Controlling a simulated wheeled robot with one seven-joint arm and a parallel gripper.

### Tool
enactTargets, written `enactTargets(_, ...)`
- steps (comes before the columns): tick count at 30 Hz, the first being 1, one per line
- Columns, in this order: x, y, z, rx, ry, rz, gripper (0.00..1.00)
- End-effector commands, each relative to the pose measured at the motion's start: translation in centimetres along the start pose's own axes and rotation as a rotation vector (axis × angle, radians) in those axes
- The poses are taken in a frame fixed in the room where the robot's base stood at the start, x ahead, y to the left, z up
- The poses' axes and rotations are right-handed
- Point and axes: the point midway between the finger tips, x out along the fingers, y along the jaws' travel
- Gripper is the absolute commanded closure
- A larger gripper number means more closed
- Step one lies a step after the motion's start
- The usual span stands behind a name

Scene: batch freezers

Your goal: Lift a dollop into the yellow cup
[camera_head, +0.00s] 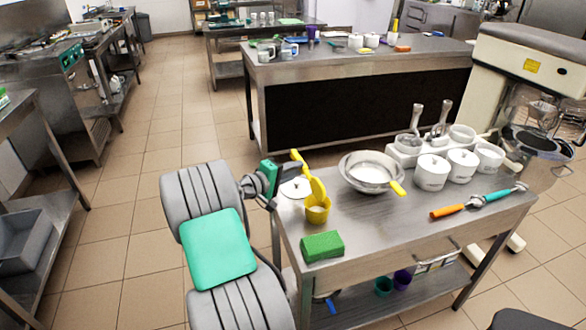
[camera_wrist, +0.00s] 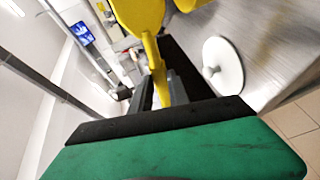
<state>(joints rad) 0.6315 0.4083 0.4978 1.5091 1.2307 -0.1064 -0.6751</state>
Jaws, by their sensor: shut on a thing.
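My gripper (camera_head: 284,179) is shut on the handle of a yellow spoon (camera_head: 317,189) at the left end of the metal table. The wrist view also shows the spoon (camera_wrist: 158,68) between the fingers (camera_wrist: 163,88). The spoon's head slants down to the mouth of the yellow cup (camera_head: 316,216), at or just above its rim; I cannot tell if they touch. The cup stands upright on the table, with something pale at its mouth. A metal bowl (camera_head: 352,163) with white contents stands to the right. Whether the spoon carries a dollop is not visible.
A green sponge (camera_head: 322,246) lies at the front. White tubs (camera_head: 432,172) and an orange-and-teal tool (camera_head: 478,201) are on the right. The table's middle front is clear.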

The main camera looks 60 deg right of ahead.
Motion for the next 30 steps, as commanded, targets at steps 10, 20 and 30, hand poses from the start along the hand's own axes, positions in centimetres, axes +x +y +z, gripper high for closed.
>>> enactTargets(10,0.0,2.3,0.0,0.121,0.001,-0.217,1.00)
enactTargets(20,0.5,3.4,0.3,0.257,0.000,-0.468,1.00)
enactTargets(30,1.2,4.4,0.8,0.404,-0.002,-0.742,1.00)
